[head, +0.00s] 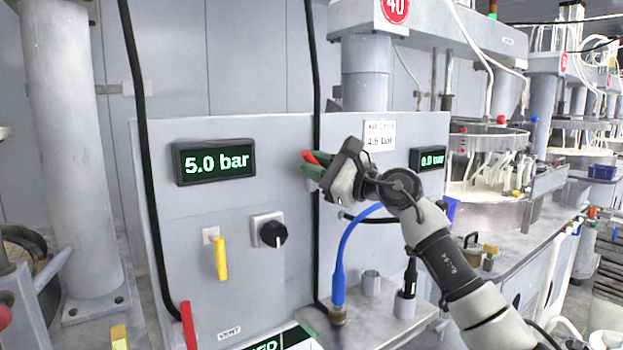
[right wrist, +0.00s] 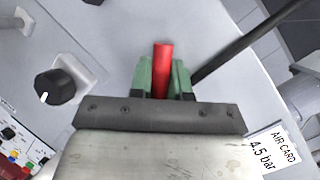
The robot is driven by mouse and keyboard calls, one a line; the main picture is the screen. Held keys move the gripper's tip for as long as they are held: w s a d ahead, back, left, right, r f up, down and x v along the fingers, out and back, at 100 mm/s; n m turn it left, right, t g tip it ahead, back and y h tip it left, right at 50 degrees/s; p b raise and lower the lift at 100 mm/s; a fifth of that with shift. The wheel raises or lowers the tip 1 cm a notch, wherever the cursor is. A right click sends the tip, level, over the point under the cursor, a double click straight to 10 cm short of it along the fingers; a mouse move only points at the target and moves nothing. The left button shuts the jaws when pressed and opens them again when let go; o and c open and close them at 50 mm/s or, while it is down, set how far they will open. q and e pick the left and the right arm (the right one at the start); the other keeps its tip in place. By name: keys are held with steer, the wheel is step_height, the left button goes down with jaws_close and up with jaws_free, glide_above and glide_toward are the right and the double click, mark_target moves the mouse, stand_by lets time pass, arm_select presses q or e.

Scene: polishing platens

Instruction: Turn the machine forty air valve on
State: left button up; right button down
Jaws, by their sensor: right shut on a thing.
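Machine forty shows its red round 40 sign (head: 396,9) at the top of the head view. My right gripper (head: 311,165) is at the grey panel below the sign. Its green fingers are shut on a red valve handle (head: 309,157), which also shows between the fingertips (right wrist: 163,75) in the right wrist view (right wrist: 163,55). The valve's body is hidden behind the gripper. A display (head: 430,159) right of the gripper appears to read 0.0 bar, partly covered by my wrist. My left gripper is not in view.
The left display (head: 215,161) reads 5.0 bar. Below it are a yellow handle (head: 221,258) and a black knob (head: 272,233). An air card (head: 380,136) reads 4.5 bar. A black cable (head: 316,100) hangs beside the gripper, and a blue hose (head: 343,255) rises below it.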

steer(key=m, duration=0.1)
steer(key=m+t, duration=0.1)
steer(key=d+m, duration=0.1)
steer(key=shift+w+r+t, duration=0.3)
steer(key=shift+w, duration=0.05)
steer(key=shift+w+d+r+m+t+p, duration=0.15)
steer(key=shift+m+t+p, duration=0.1)
steer(key=shift+m, duration=0.35)
steer(key=shift+d+r+m+t+p, duration=0.15)
steer(key=shift+m+p, duration=0.1)
steer(key=shift+m, duration=0.35)
steer(key=shift+w+d+r+m+t+p, duration=0.1)
steer(key=shift+w+d+m+t+p, duration=0.1)
steer(key=shift+m+t+p, duration=0.6)
steer(key=shift+w+d+m+t+h+p, duration=0.2)
steer(key=shift+m+p, duration=0.3)
steer(key=shift+m, duration=0.4)
steer(key=shift+w+d+m+t+h+p, duration=0.1)
steer(key=shift+d+m+t+h+p, duration=0.15)
steer(key=shift+m+p, duration=0.45)
steer(key=shift+m, duration=0.3)
steer(key=c, duration=1.1)
jaws_free()
